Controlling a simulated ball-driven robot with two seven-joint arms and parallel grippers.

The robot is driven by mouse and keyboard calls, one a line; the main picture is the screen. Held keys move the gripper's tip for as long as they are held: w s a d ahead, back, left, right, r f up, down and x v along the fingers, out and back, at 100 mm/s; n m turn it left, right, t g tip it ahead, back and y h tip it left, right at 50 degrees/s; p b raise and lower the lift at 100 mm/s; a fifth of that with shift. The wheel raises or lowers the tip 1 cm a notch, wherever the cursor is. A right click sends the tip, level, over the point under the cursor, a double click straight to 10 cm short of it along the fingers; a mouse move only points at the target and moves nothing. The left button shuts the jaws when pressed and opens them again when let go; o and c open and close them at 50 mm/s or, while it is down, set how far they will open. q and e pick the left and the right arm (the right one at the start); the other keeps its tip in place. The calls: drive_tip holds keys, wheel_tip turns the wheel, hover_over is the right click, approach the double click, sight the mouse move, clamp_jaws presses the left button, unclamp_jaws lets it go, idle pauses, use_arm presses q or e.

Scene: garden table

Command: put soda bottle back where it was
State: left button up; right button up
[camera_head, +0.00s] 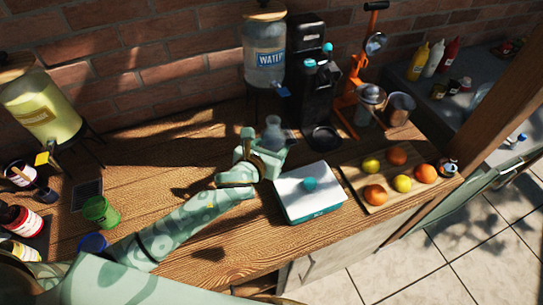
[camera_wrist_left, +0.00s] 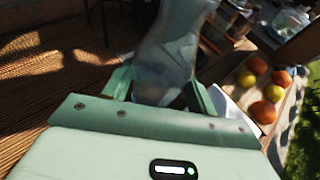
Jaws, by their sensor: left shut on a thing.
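My left gripper (camera_head: 268,152) is shut on a clear, see-through soda bottle (camera_head: 273,131), near the middle of the wooden table. In the head view the bottle's upper part shows above the fingers; its lower part is hidden by the gripper. In the left wrist view the bottle (camera_wrist_left: 166,55) stands out between the two green fingers (camera_wrist_left: 160,88). I cannot tell whether its base touches the table. My right gripper is not in view.
A black coffee machine (camera_head: 304,95) and a water dispenser (camera_head: 264,58) stand behind. Green (camera_head: 101,211) and blue (camera_head: 92,243) cups stand left. Bare table (camera_head: 160,180) lies between.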

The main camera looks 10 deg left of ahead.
use_arm(q)
drive_tip(key=shift+w+a+f+b, duration=0.1)
drive_tip(key=shift+w+f+b, duration=0.25)
drive_tip(key=shift+w+f, duration=0.7)
drive_tip(key=shift+f+b, duration=0.55)
drive_tip(key=shift+f, duration=1.15)
drive_tip(key=o, duration=1.4)
drive_tip(key=shift+s+f, duration=0.1)
drive_tip(key=shift+f, duration=0.05)
drive_tip(key=shift+o, duration=0.2)
drive_tip(key=shift+s+r, duration=0.15)
drive_tip(key=shift+r, duration=0.05)
drive_tip(key=p+v, duration=0.2)
drive_tip(key=v, duration=0.9)
drive_tip(key=shift+s+a, duration=0.15)
drive_tip(key=shift+s, duration=0.15)
